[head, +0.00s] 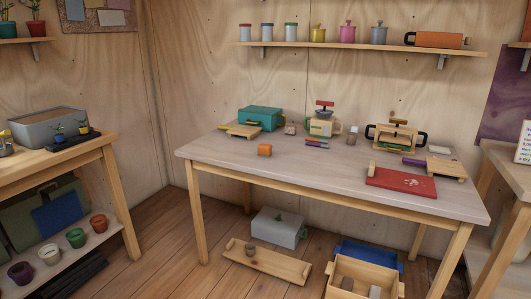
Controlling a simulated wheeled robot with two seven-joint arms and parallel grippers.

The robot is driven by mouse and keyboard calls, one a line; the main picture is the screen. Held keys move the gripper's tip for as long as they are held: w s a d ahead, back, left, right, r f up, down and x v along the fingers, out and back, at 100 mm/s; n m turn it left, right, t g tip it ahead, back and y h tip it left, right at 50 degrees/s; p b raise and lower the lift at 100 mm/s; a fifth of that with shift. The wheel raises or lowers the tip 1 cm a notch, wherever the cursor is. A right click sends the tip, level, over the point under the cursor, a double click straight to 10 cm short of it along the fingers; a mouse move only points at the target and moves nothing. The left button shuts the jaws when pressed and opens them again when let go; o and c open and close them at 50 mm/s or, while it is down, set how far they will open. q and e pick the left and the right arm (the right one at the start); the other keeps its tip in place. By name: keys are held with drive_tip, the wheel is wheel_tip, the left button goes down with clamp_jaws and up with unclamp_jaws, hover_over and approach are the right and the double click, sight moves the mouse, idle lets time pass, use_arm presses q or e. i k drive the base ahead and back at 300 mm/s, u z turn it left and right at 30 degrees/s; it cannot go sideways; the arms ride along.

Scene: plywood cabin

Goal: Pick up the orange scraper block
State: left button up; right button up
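A small orange block (264,150) sits on the light wooden table (215,150), left of the middle and near the front edge. Nothing touches it, and the table around it is bare. I take it to be the scraper block, but its details are too small to tell. Neither of my grippers is in view.
Behind the block stand a teal box (262,118), a small board (242,133) and a scale-like object (322,122). A red board (401,183) lies front right. Under the table are a grey box (278,228) and a wooden tray (267,262). A side bench (30,160) stands left.

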sight(264, 149)
drive_tip(key=u, duration=0.75)
drive_tip(key=i, duration=2.75)
drive_tip(key=z, duration=2.65)
